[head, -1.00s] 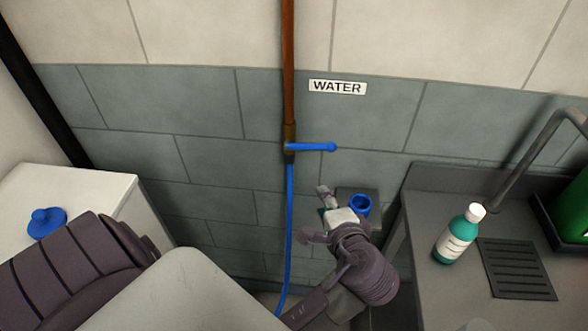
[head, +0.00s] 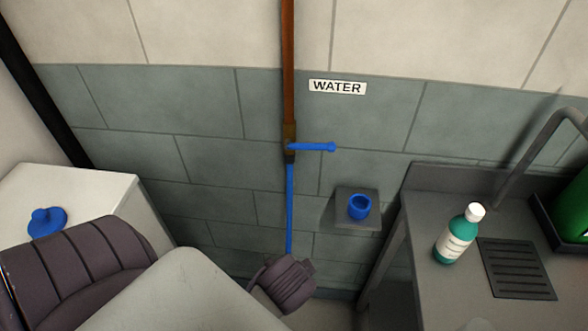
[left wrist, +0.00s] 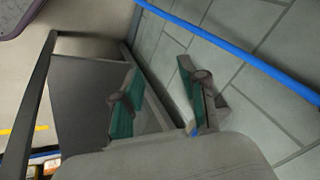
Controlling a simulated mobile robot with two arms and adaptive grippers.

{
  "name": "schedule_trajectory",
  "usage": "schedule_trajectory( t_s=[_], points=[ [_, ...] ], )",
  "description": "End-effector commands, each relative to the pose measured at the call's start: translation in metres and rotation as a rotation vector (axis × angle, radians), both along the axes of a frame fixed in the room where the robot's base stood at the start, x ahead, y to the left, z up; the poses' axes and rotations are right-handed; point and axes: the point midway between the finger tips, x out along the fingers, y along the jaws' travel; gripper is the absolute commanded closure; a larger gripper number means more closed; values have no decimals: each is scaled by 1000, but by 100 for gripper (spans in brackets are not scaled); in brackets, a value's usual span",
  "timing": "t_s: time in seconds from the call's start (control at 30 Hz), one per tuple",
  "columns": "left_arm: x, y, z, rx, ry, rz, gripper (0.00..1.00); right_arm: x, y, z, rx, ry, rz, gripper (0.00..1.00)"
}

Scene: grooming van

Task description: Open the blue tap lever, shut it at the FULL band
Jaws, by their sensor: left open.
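The blue tap lever (head: 314,147) sticks out level to the right from the brass valve (head: 290,140) on the copper pipe, below the WATER sign (head: 337,87). A blue hose (head: 289,210) hangs from the valve; it also crosses the left wrist view (left wrist: 235,50). My left gripper (left wrist: 160,102) is open and empty in the left wrist view, with green pads on its fingers. In the head view my left wrist is low, well below the lever and near the hose, and its fingers are hidden. No FULL band shows. My right gripper is not in view.
A small grey wall shelf (head: 345,222) carries a blue open ring-shaped piece (head: 359,207). A grey counter (head: 410,215) with a teal bottle (head: 457,234) and a drain grate (head: 515,268) stands right. A white cabinet (head: 110,190) with a blue lid (head: 46,222) stands left. The wall around the lever is clear.

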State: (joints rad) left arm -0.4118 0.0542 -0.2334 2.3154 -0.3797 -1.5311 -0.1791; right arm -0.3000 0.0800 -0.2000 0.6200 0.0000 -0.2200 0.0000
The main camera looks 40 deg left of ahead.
Motion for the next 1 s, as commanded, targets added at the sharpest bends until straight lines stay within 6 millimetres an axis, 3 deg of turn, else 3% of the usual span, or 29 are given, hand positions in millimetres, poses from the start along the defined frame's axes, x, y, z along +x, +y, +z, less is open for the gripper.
schedule_trajectory(
  t_s=[0.4,0.57,0.67,0.77,1.0],
  points=[
    [-6,-2,-6,-38,11,11,58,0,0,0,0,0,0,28],
    [-1,2,-6,9,-1,-30,83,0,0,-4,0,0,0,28],
    [11,12,-4,150,-35,-149,99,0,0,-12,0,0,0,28],
    [30,28,6,406,-63,-338,100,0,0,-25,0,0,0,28],
    [68,47,59,1220,60,-805,100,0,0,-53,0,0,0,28]
  ],
)
